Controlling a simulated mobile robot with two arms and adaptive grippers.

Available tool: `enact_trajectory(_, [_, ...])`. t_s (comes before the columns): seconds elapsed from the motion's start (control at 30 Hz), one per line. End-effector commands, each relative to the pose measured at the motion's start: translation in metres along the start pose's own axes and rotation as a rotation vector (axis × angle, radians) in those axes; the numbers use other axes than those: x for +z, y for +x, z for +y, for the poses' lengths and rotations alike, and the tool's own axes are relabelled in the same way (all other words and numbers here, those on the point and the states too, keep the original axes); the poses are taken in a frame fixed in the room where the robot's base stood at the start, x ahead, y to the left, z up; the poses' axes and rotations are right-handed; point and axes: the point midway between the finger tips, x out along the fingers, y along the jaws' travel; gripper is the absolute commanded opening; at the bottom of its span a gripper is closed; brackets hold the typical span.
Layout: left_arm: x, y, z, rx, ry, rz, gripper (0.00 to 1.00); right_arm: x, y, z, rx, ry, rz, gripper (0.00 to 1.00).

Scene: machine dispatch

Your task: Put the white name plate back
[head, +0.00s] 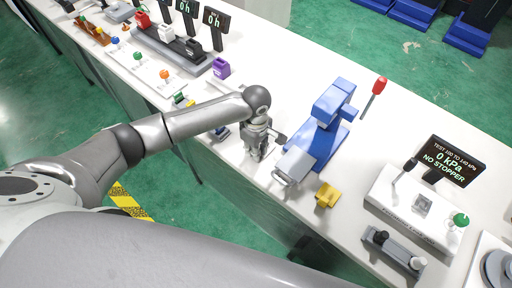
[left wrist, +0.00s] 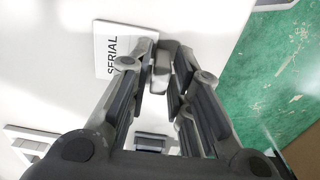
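A white plate lettered "SERIAL" (left wrist: 112,42) shows in the left wrist view, at the upper left by my left fingertips. Its right edge runs behind one fingertip, and I cannot tell whether they touch. My left gripper (head: 257,150) points down over the white bench, left of the blue press. Its fingers also show in the left wrist view (left wrist: 160,65), close together with a grey piece between them. I cannot tell whether they hold anything. I cannot make out the plate in the head view, where my arm covers part of the bench. My right gripper is out of view.
The blue press (head: 322,125) with a red-knobbed lever stands right of my gripper. A yellow block (head: 327,195) lies in front of it. A purple block (head: 220,68) sits behind my arm. A white test station with a display (head: 452,160) is at the right.

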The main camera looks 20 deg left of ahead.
Motion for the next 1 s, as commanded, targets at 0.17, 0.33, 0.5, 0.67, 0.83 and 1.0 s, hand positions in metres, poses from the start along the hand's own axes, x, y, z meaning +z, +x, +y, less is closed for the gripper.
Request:
enact_trajectory(0.17, [0.0,0.0,0.0,0.0,0.0,0.0,0.34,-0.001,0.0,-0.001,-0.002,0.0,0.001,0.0])
enact_trajectory(0.33, [0.0,0.0,0.0,0.0,0.0,0.0,0.34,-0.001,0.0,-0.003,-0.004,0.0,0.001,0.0])
enact_trajectory(0.5, [0.0,-0.01,0.001,0.003,0.001,-0.002,0.34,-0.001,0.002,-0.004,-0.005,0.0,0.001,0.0])
enact_trajectory(0.67, [0.0,-0.04,0.001,0.005,0.002,-0.001,0.34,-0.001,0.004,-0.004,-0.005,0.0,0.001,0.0])
enact_trajectory(0.83, [0.0,-0.077,0.002,0.005,0.0,-0.002,0.34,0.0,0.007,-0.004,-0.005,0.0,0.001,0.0])
enact_trajectory(1.0, [0.001,-0.106,0.001,0.002,0.001,-0.001,0.34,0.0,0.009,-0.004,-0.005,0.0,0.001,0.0])
